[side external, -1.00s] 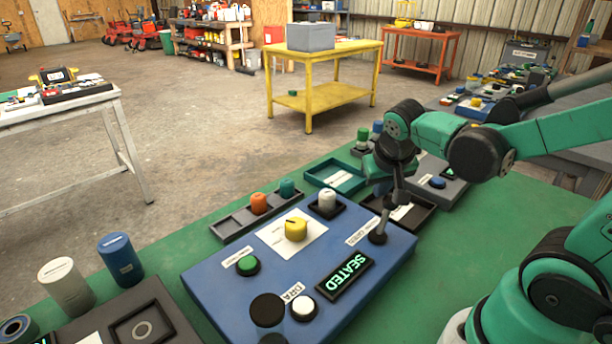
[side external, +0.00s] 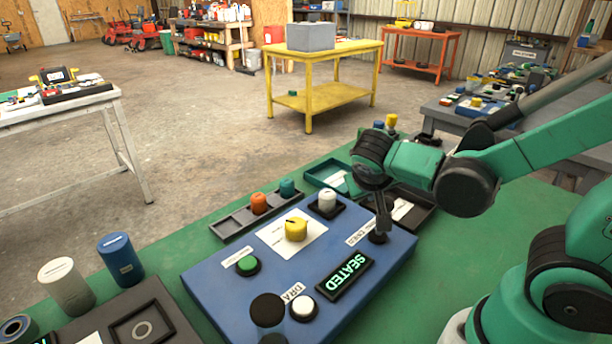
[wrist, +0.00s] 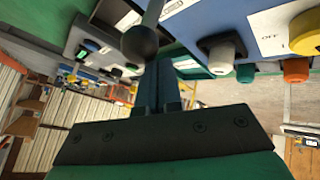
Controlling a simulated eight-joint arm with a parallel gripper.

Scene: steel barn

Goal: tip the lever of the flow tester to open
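The flow tester is a blue box (side external: 215,285) on the green bench, with a lit display (side external: 345,275) reading SEATED. Its lever rises from a round black base (side external: 378,238) at the box's right end; the top is hidden by my gripper in the side view. In the wrist view the lever's black ball (wrist: 140,43) sits just beyond my fingertips, with its rod running up out of the picture. My gripper (side external: 380,208) is at the lever's upper part. In the wrist view its fingers (wrist: 158,68) look shut together, with nothing between them. Whether they touch the ball I cannot tell.
The box also carries a yellow knob (side external: 296,229), a green button (side external: 247,264), a white button (side external: 303,307) and a black round-topped knob (side external: 267,309). A white cap (side external: 327,201) stands behind. A teal tray (side external: 325,174) and dark tray (side external: 420,207) lie beyond.

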